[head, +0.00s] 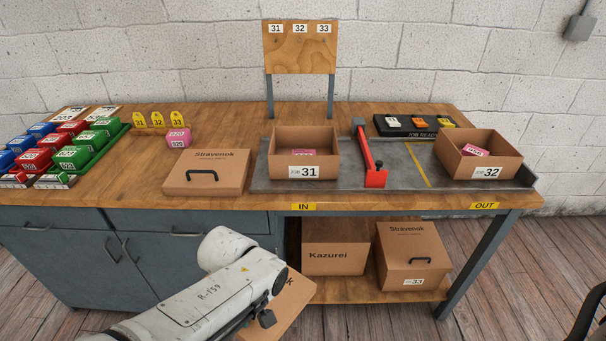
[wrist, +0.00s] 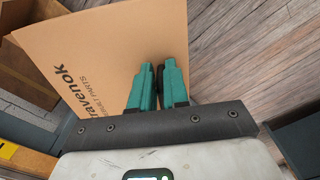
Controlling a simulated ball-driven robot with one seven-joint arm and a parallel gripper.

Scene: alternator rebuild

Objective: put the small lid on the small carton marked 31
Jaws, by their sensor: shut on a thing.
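A brown lid lettered "Stravenok" (head: 290,308) is off the bench in front, partly behind my arm in the head view. In the wrist view this lid (wrist: 115,40) fills the upper left. My gripper (wrist: 153,75) has teal fingers shut on it near its right edge; the grip point is partly hidden. Another brown Stravenok lid with a black handle (head: 207,172) lies on the bench left of carton 31.
An open carton marked 32 (head: 478,157) stands at the right end of the strip. A red lever (head: 370,160) stands just right of carton 31. The shelf below holds a Kazurei box (head: 334,256) and a lidded carton marked 33 (head: 412,258).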

